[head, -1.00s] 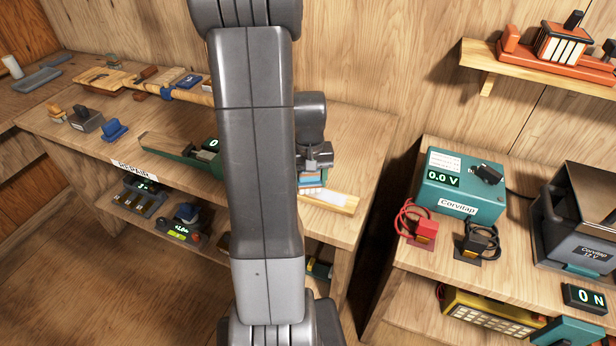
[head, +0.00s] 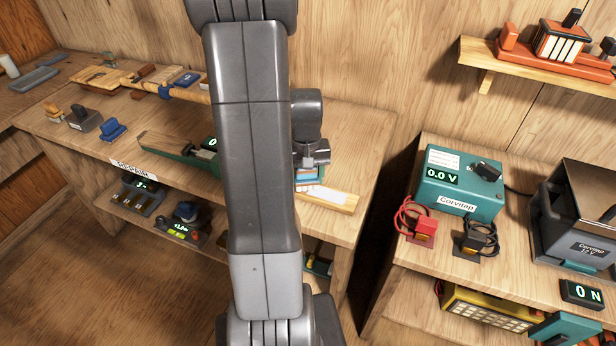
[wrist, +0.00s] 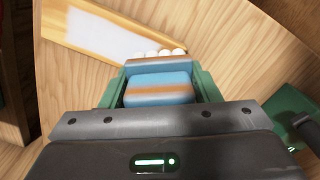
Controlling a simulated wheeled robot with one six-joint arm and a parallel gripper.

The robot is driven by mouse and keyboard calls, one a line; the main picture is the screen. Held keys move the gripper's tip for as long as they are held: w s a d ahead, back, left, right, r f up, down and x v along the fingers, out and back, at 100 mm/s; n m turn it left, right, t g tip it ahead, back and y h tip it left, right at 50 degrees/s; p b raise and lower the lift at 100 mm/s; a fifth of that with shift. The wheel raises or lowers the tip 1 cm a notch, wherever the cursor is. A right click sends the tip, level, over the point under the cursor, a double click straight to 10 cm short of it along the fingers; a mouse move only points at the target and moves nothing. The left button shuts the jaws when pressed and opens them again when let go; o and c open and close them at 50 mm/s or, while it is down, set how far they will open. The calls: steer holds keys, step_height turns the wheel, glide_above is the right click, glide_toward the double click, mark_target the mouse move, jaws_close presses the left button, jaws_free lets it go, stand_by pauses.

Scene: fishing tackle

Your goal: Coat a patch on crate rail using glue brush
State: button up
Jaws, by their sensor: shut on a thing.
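The glue brush (wrist: 158,90) has a blue block with an orange-brown stripe and white bristle tips. My gripper (wrist: 160,84) is shut on it, with a green finger on each side. The brush also shows in the head view (head: 309,174), partly behind my arm. The crate rail (head: 343,203) is a pale wooden strip with a whitish patch, lying on the right end of the bench. In the wrist view the rail (wrist: 72,40) runs across the upper left, and the bristles are close to its right end. Whether they touch it cannot be told.
The bench (head: 350,135) holds a green clamp-like tool (head: 180,152) left of my arm. A teal meter box (head: 460,182) and red and black leads stand on the right bench. A gap separates the two benches. Bare bench lies behind the rail.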

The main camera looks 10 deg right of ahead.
steer(key=r, duration=0.2)
steer(key=r+p, duration=0.1)
steer(key=shift+s+d, duration=0.25)
steer(key=shift+d, duration=0.05)
steer(key=shift+w+a+r+p, duration=0.1)
steer(key=shift+w+r+p, duration=0.1)
steer(key=shift+r+p, duration=0.5)
steer(key=shift+s+r+p, duration=0.1)
steer(key=shift+r+p, duration=0.9)
steer(key=shift+r, duration=0.6)
